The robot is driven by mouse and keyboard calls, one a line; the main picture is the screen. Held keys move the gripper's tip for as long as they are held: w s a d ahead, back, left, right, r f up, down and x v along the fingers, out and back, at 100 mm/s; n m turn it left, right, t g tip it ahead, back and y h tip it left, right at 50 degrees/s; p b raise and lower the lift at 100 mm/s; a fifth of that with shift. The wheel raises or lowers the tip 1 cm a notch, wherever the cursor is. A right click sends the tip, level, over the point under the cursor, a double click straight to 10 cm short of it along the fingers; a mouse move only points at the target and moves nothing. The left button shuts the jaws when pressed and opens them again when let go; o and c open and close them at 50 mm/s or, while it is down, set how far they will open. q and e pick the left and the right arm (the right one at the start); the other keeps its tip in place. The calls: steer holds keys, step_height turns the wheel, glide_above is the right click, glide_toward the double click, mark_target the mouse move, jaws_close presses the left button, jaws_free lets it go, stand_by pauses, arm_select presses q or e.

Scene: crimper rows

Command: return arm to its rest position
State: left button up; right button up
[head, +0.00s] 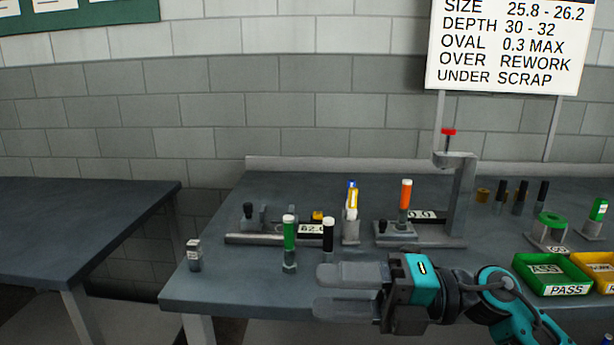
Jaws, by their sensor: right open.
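My right gripper (338,289) comes in from the lower right and points left, low over the front edge of the workbench (225,283). Its two grey fingers are apart, and I see nothing between them. The teal arm (500,302) reaches back to the lower right corner. A green cylinder with a white cap (289,234) and a black cylinder with a white cap (328,236) stand just beyond the fingertips, to the left. The foot of the black one is close to or behind the upper finger. My left gripper is not in view.
A gauge stand (462,190) holds an orange cylinder (405,194) behind the gripper. A green PASS bin (552,274) and a yellow bin (599,268) sit right. A small grey piece (194,255) stands at the left. A second table (80,225) lies beyond a gap.

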steer(key=w+d+f+m+t+h, duration=0.1)
steer(key=d+f+m+t+h, duration=0.25)
steer(key=m+t, duration=0.4)
steer(key=w+d+f+m+t+h+p, duration=0.1)
steer(key=d+f+m+t+h, duration=0.3)
steer(key=m, duration=0.6)
steer(key=w+d+f+m+t+h, duration=0.1)
steer(key=f+m+t+h, duration=0.1)
steer(key=f+m+t, duration=0.45)
steer(key=s+d+f+m+g+h, duration=0.2)
steer(key=s+f+m, duration=0.3)
steer(key=f, duration=0.4)
steer(key=s+d+f+m+g+h+p, duration=0.1)
steer(key=s+d+f+m+g+h, duration=0.2)
steer(key=s+f+m+g+h, duration=0.2)
steer(key=s+f+m, duration=0.1)
steer(key=s+f, duration=0.2)
steer(key=f, duration=0.1)
steer(key=shift+s+d+f+g, duration=0.2)
steer(key=shift+f+g, duration=0.1)
steer(key=shift+f, duration=0.1)
